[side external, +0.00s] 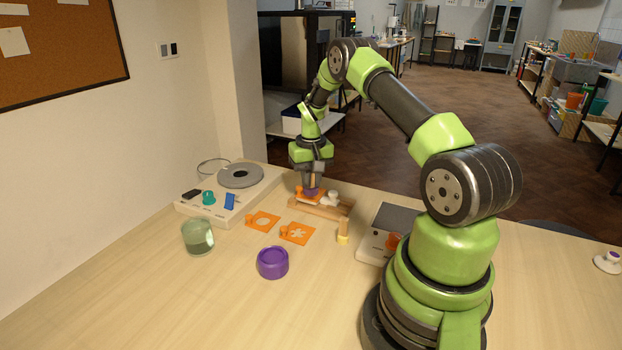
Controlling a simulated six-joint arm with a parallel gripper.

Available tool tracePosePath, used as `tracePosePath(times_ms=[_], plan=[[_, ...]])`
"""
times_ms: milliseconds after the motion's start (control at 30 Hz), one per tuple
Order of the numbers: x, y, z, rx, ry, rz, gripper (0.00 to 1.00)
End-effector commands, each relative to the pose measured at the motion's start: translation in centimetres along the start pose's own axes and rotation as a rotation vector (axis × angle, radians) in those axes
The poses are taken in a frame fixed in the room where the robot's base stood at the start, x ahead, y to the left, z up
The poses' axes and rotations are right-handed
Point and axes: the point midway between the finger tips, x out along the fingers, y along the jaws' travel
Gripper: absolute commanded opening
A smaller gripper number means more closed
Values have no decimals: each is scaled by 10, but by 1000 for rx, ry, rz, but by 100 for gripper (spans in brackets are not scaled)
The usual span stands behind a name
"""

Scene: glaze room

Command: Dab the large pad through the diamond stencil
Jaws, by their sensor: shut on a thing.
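My gripper (312,181) points down over a wooden rack (325,212) at the back of the table. It is shut on a small purple thing (312,191), partly hidden by the fingers; I cannot tell for sure that it is the large pad. An orange piece (299,194) shows at the rack, close under the gripper; its cut-out is hidden. Two flat orange stencils lie in front: one with a rounded opening (253,226) and one with a flower-like opening (284,232). No diamond opening is visible. A handled dabber with a yellow foot (343,238) stands to their right.
A purple pot (273,264) and a green-filled glass (197,237) stand nearer the camera. A pale unit with a grey disc (240,176) is at left. A grey-topped device (391,219) stands beside my base. A white knob (333,198) sits at the rack. The front-left tabletop is clear.

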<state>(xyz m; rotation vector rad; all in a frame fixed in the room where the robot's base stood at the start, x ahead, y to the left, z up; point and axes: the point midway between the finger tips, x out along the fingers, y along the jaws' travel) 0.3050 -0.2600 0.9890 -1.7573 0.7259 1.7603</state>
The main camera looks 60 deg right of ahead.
Motion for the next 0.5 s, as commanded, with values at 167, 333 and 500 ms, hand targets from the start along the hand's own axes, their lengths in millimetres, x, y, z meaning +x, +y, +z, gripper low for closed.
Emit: tracePosePath(times_ms=[167,333,500], plan=[[-7,0,-1,-1,3,0,0],[-23,0,-1,-1,3,0,0],[-39,0,0,0,3,0,0]])
